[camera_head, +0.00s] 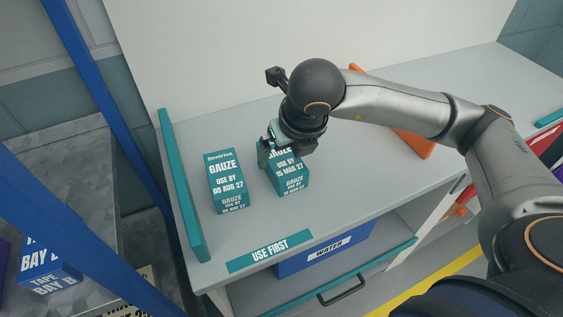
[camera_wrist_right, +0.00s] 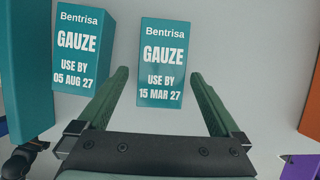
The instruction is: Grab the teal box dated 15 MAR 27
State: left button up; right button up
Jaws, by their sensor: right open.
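The teal gauze box dated 15 MAR 27 (camera_head: 291,182) stands on the grey counter, its upper part partly hidden by my right gripper (camera_head: 268,152). In the right wrist view this box (camera_wrist_right: 163,65) is ahead, roughly centred between the open fingers of my right gripper (camera_wrist_right: 162,98). I cannot tell how far the fingers reach down around it. A second teal gauze box, dated 05 AUG 27 (camera_head: 228,181), stands to its left; it also shows in the right wrist view (camera_wrist_right: 83,45), outside the left finger. My left gripper is not in view.
A teal upright panel (camera_head: 183,190) edges the counter at left. A "USE FIRST" label (camera_head: 269,251) marks the front edge. A blue "WATER" box (camera_head: 325,252) sits on the shelf below. An orange object (camera_head: 414,145) lies behind my right arm. A blue rack post (camera_head: 110,100) stands left.

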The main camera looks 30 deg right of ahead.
aim_at(282, 156)
jog(key=x, duration=0.5)
jog(key=shift+w+d, duration=0.1)
jog(key=shift+d, duration=0.05)
jog(key=shift+c, duration=0.4)
jog(key=shift+r, duration=0.1)
jog(key=c, duration=1.2)
jog(key=shift+c, duration=0.3)
jog(key=shift+w+r+p, duration=0.1)
jog(key=shift+p, duration=0.2)
